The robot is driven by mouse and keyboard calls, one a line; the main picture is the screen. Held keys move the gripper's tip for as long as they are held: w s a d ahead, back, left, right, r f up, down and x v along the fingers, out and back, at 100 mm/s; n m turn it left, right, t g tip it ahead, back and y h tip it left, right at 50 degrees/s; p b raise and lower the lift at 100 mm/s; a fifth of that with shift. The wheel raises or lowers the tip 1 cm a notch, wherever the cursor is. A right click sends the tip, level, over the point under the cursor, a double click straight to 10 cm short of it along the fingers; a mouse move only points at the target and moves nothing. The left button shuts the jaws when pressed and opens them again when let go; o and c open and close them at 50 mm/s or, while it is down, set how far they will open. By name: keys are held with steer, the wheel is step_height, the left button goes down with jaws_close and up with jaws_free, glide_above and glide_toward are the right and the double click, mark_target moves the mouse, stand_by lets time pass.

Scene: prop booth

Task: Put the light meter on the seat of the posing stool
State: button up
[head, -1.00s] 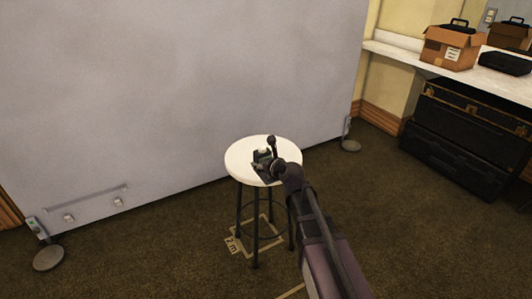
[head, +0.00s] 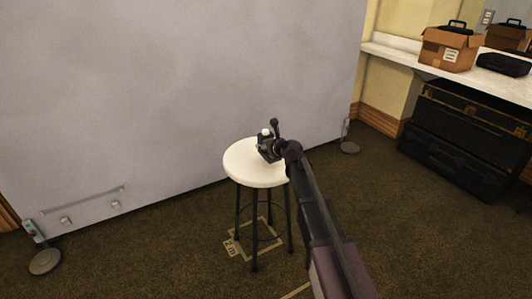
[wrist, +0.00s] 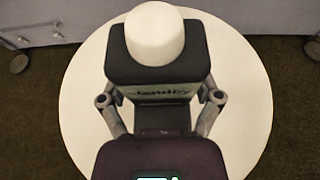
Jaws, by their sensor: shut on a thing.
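The light meter is a small dark block with a white dome (wrist: 155,34), seen up close in the wrist view and small in the head view (head: 265,132). My gripper (wrist: 160,98) is shut on it, with a finger on each side of its body; it also shows in the head view (head: 270,148). The posing stool has a round white seat (head: 250,167) on dark legs. The meter is over the far right part of the seat in the head view. The wrist view shows the seat (wrist: 85,110) all around behind it. I cannot tell how large any gap to the seat is.
A grey backdrop panel (head: 180,90) stands behind the stool. A white counter (head: 400,54) at the right holds a cardboard box (head: 449,47) and a black case (head: 504,64). Dark trunks (head: 460,150) stand below. The seat is otherwise bare.

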steer(key=shift+f, duration=0.15)
steer(key=shift+f+b, duration=1.6)
steer(key=shift+b, duration=0.15)
steer(key=shift+f, duration=0.15)
steer(key=o, duration=1.1)
steer(key=shift+s+r, duration=0.15)
steer(key=shift+r, duration=0.1)
steer(key=p+v, duration=0.4)
steer(key=v, duration=0.7)
steer(key=shift+s+d+r+p, duration=0.1)
steer(key=shift+s+d+p, duration=0.2)
